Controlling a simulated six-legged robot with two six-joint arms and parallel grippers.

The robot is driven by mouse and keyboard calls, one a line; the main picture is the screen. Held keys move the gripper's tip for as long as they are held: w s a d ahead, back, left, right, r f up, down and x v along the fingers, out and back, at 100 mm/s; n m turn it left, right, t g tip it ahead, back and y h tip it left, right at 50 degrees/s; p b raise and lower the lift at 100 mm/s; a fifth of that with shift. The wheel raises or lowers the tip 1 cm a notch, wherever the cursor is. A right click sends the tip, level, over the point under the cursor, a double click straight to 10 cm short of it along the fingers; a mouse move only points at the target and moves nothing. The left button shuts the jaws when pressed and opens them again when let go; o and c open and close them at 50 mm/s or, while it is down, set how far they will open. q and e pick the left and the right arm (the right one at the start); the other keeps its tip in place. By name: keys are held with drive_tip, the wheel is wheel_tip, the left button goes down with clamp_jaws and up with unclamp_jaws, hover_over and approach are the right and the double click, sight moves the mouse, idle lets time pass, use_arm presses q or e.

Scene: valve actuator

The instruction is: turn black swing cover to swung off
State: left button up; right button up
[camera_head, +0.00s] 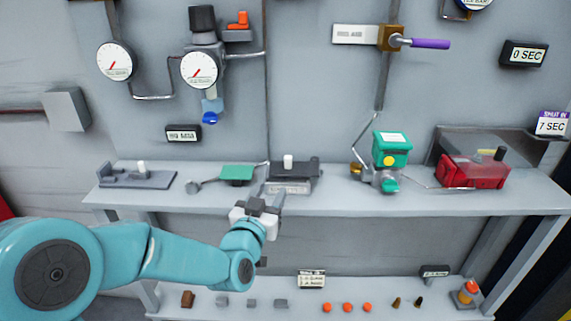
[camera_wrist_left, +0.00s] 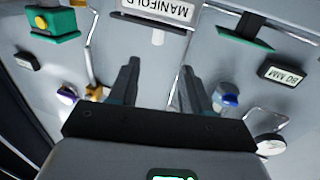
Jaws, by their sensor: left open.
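A dark cover (camera_head: 305,166) lies on top of a grey manifold block (camera_head: 289,186) on the shelf, with a white upright peg (camera_head: 288,161) beside it. In the left wrist view, the block's front carries a label reading MANIFOLD (camera_wrist_left: 158,9), upside down at the top edge, and the white peg (camera_wrist_left: 158,37) shows below it. My left gripper (camera_head: 279,200) is just in front of and below the block. Its two fingers (camera_wrist_left: 160,72) are apart, with nothing between them. My right gripper is not in view.
A green plate (camera_head: 236,173) stands left of the block, near a grey fixture (camera_head: 137,177). A green box (camera_head: 391,150) and a red box (camera_head: 474,172) stand to the right. Gauges and pipes are on the wall behind. Small parts lie on the lower shelf (camera_head: 240,311).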

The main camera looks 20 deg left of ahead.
sight(287, 163)
use_arm(q)
drive_tip(key=w+p, duration=0.2)
drive_tip(key=w, duration=1)
drive_tip(key=shift+w+d+r, duration=0.1)
drive_tip(key=shift+w, duration=0.45)
clamp_jaws()
